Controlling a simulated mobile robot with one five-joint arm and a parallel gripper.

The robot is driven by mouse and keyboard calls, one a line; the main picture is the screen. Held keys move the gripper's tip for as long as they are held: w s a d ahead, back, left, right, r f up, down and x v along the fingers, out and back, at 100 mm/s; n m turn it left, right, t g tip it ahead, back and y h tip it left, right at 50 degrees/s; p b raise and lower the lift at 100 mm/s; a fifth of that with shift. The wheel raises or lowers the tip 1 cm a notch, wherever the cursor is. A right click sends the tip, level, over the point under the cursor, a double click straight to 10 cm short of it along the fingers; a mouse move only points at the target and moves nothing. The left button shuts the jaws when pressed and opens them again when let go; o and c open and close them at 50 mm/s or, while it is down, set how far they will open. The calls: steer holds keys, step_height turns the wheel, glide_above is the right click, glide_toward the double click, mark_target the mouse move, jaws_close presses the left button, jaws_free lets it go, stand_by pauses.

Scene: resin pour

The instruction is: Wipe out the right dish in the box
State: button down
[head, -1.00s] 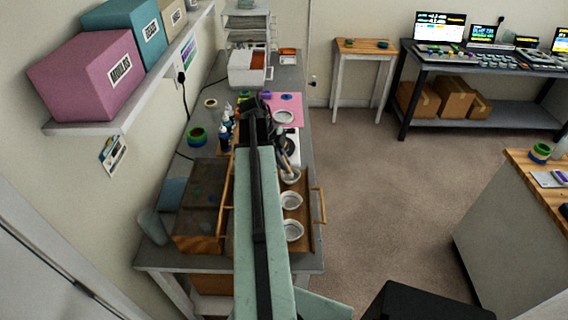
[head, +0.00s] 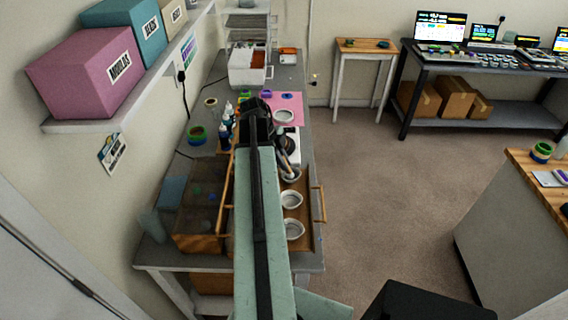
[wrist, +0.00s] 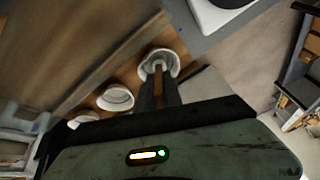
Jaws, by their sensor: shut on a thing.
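The wooden box (head: 307,225) holds a row of white dishes. The farthest dish in the head view (head: 295,178) also shows in the wrist view (wrist: 146,59). The middle dish (head: 291,207) and the nearest dish (head: 292,237) stand clear of my gripper. My gripper (wrist: 158,80) points down at the farthest dish, its fingertips over or inside the rim. It is shut on a small pale brown thing (wrist: 158,66), whose lower end appears inside that dish. Whether it touches the dish's bottom cannot be told. My arm covers the box's left part in the head view.
A white scale (head: 294,147) with a dark plate stands just beyond the box. Another white dish (head: 284,116) sits on a pink mat (head: 295,101). Bottles (head: 225,132) and a see-through brown case (head: 190,215) are left of my arm. Open floor lies to the right.

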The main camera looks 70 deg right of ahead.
steer(key=shift+f, duration=0.3)
steer(key=shift+w, duration=0.1)
